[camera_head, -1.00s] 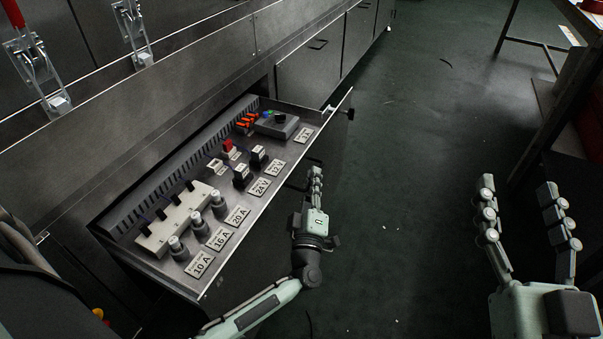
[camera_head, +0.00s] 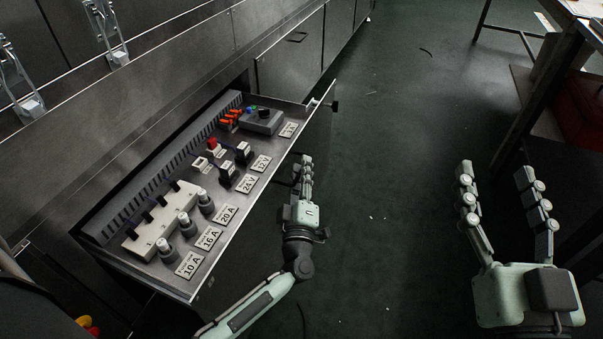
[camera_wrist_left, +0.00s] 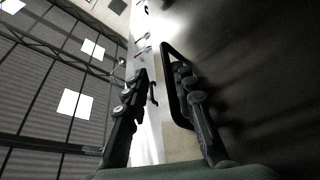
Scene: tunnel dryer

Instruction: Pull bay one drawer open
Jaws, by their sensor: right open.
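The bay one drawer (camera_head: 225,240) stands pulled out from the grey dryer cabinet. Its top carries switches, fuses and amp and volt labels. My left gripper (camera_head: 306,165) is at the outer side of the drawer front. In the left wrist view my left gripper (camera_wrist_left: 162,85) has its two fingers apart. A black loop handle (camera_wrist_left: 172,88) lies against the right finger, which seems to overlap the loop; the left finger is clear of it. The exact contact is hard to tell. My right gripper (camera_head: 498,175) is open and empty, over the floor at right.
A closed cabinet front (camera_head: 290,60) with a handle lies beyond the drawer. Steel toggle latches (camera_head: 108,35) sit on the upper panel. A table (camera_head: 560,70) stands at the right. The dark green floor between is mostly clear.

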